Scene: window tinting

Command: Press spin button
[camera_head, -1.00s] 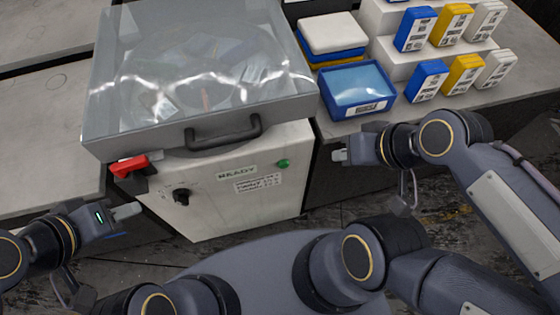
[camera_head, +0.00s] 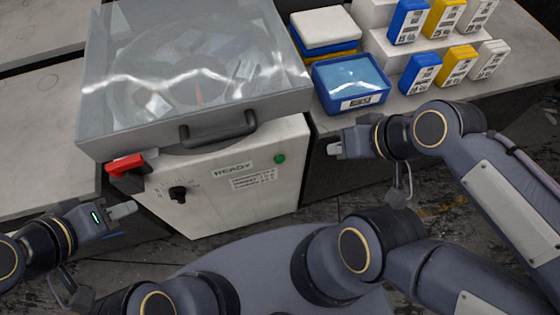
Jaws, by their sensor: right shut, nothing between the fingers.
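A white machine (camera_head: 240,204) with a clear-lidded top stands in front of me. Its front panel has a small round green button (camera_head: 279,159), a black knob (camera_head: 177,193) and a READY label (camera_head: 233,169). The grey-framed transparent lid (camera_head: 130,135) is down, with a dark handle (camera_head: 218,130) on its front. My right gripper (camera_head: 335,149) is shut and empty, to the right of the green button and apart from it. My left gripper (camera_head: 122,210) is at the lower left of the machine, near its front corner; its finger opening cannot be made out.
A red latch (camera_head: 125,166) sits at the machine's front left corner. A blue tray (camera_head: 349,83) and a white-topped box (camera_head: 324,27) stand on the right counter. Several blue, yellow and white packs stand on white steps (camera_head: 401,60) behind. The floor in front is clear.

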